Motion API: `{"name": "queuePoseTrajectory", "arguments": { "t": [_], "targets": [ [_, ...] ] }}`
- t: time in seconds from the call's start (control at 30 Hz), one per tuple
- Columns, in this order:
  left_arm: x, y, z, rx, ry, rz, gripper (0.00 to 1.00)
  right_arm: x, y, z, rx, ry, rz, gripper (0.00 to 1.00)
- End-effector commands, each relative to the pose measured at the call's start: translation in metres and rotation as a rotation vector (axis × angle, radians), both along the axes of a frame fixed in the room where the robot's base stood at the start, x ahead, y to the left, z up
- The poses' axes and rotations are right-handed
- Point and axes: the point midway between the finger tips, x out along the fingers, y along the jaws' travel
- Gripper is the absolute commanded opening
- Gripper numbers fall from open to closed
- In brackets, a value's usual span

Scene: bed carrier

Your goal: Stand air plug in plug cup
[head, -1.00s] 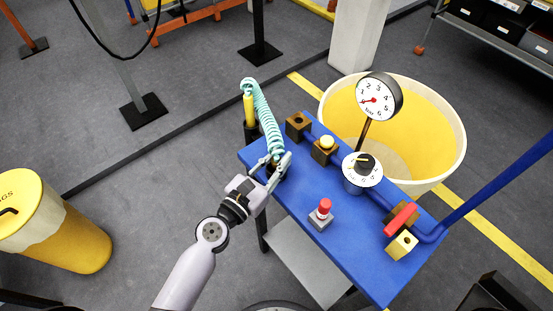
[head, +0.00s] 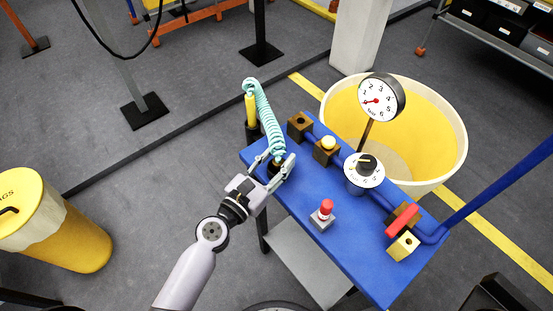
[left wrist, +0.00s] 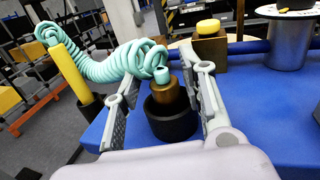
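The brass air plug (left wrist: 167,97), with the end of the teal coiled hose (left wrist: 125,62) in its top, stands upright in the black plug cup (left wrist: 170,122) in the left wrist view. The cup sits at the left end of the blue bench top. My left gripper (head: 276,159) is open, with one finger on each side of the plug. In the left wrist view its fingers (left wrist: 168,100) show gaps to the plug. The plug's lower end is hidden inside the cup. My right gripper is not in view.
The hose runs to a yellow post (head: 250,108) beside the blue bench (head: 345,235). On the bench are a red button (head: 326,207), a dial knob (head: 364,172), a pressure gauge (head: 381,100) and brass blocks. A large yellow tub (head: 430,120) stands behind.

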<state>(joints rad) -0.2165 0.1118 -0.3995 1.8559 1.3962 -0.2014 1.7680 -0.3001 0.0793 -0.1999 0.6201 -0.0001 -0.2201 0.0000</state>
Motion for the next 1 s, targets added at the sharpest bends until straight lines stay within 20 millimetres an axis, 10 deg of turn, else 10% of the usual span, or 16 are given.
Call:
{"name": "queuePoseTrajectory", "arguments": {
  "t": [0.37,1.0],
  "targets": [
    [-0.013,0.003,-0.007,0.006,0.013,-0.012,0.44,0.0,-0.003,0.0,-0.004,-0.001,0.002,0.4],
    [-0.094,0.067,-0.001,-0.002,0.003,0.0,0.44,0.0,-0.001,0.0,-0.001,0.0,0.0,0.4]
  ]
}}
